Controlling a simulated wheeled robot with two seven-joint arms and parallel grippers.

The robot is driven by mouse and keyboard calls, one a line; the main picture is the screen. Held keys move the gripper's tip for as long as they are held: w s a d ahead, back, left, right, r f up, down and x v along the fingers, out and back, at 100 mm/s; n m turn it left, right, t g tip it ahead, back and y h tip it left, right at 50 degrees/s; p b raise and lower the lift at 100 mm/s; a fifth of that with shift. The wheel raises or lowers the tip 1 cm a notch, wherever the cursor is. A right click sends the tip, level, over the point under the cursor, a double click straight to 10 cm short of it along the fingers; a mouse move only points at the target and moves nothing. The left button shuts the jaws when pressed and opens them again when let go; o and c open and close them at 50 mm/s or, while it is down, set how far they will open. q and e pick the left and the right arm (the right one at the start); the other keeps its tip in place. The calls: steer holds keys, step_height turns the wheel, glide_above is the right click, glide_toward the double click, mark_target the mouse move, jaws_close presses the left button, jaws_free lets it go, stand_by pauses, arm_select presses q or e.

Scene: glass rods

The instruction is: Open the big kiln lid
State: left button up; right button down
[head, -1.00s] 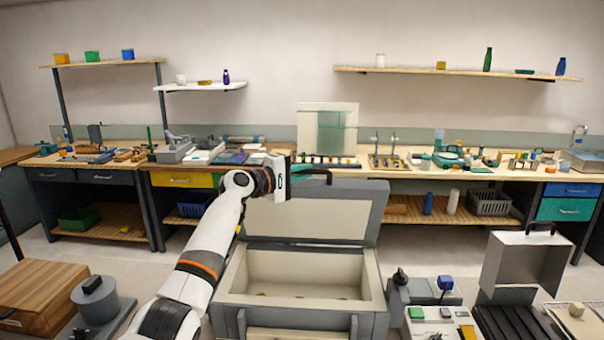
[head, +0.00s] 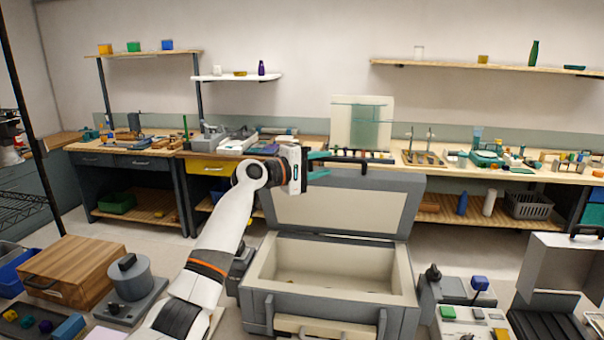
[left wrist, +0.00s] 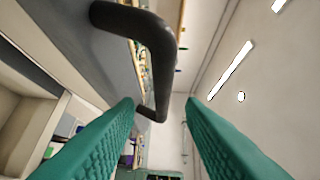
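The big kiln (head: 328,312) is a grey box with a cream lining, standing in front of me in the head view. Its lid (head: 345,207) stands raised at the back, with the cream inner face toward me and the inside of the kiln exposed. A dark bar handle (head: 345,161) is at the lid's top edge; it looms large in the left wrist view (left wrist: 160,50). My left gripper (head: 318,165) is beside the handle's left end. Its green fingers are apart in the left wrist view (left wrist: 163,115), with nothing clearly gripped. My right gripper does not show.
A control panel with a blue knob (head: 480,284) and an open grey case (head: 562,272) stand right of the kiln. A wooden box (head: 75,268) and a grey pot (head: 130,277) are at left. A workbench (head: 500,167) runs behind, with floor between.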

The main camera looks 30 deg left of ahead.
arm_select(q)
steer(key=b+v, duration=0.2)
steer(key=v, duration=0.4)
steer(key=shift+s+a, duration=0.2)
steer(key=shift+s, duration=0.2)
